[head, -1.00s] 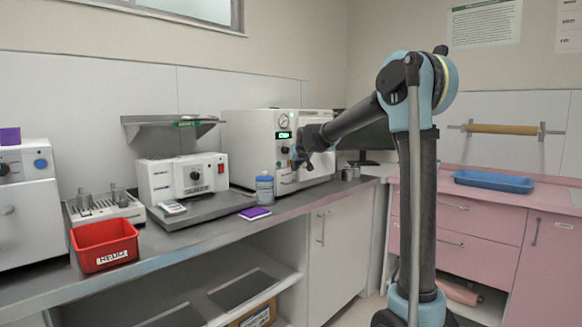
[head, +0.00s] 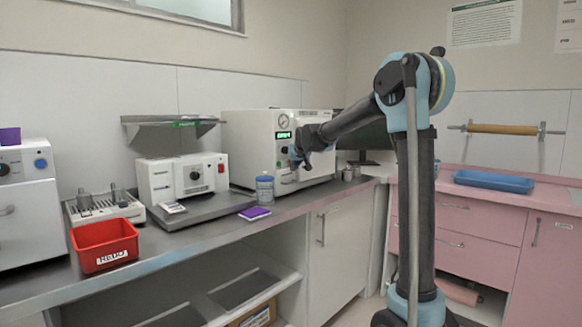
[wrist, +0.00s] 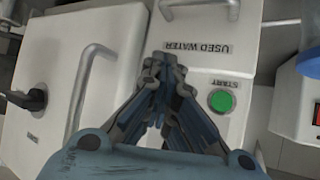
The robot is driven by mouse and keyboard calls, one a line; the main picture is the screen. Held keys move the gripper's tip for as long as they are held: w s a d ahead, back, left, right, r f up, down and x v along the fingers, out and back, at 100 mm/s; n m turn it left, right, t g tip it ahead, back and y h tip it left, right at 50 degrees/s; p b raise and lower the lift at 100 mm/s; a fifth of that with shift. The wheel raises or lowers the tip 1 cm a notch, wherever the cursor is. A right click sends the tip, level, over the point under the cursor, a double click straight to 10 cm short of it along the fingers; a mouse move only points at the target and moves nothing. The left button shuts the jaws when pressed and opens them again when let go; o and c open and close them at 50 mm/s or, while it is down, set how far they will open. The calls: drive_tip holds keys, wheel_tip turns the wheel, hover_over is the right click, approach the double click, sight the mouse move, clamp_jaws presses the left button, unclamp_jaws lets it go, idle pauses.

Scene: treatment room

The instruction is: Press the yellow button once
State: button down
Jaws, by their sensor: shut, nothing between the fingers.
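No yellow button can be made out in either view. My gripper (head: 295,160) is shut and empty in front of the white steriliser (head: 246,150) on the counter. In the wrist view my gripper's fingertips (wrist: 165,62) are over the steriliser's white front (wrist: 130,35), just by the "USED WATER" label. The round green START button (wrist: 221,101) shows to the right of the fingers. The fingers hide the part of the panel behind them. I cannot tell whether they touch it.
A metal handle (wrist: 87,85) and a black knob (wrist: 30,100) are left of the fingers in the wrist view. A clear blue bottle (head: 264,189) and a purple box (head: 254,213) stand on the counter (head: 205,238). A red bin (head: 105,243) is farther left.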

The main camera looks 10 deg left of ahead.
drive_tip(key=shift+s+d, duration=0.5)
drive_tip(key=shift+d, duration=0.15)
idle(0.3)
drive_tip(key=s+d, duration=0.1)
drive_tip(key=d, duration=0.1)
drive_tip(key=s+d, duration=0.2)
idle(0.5)
idle(0.4)
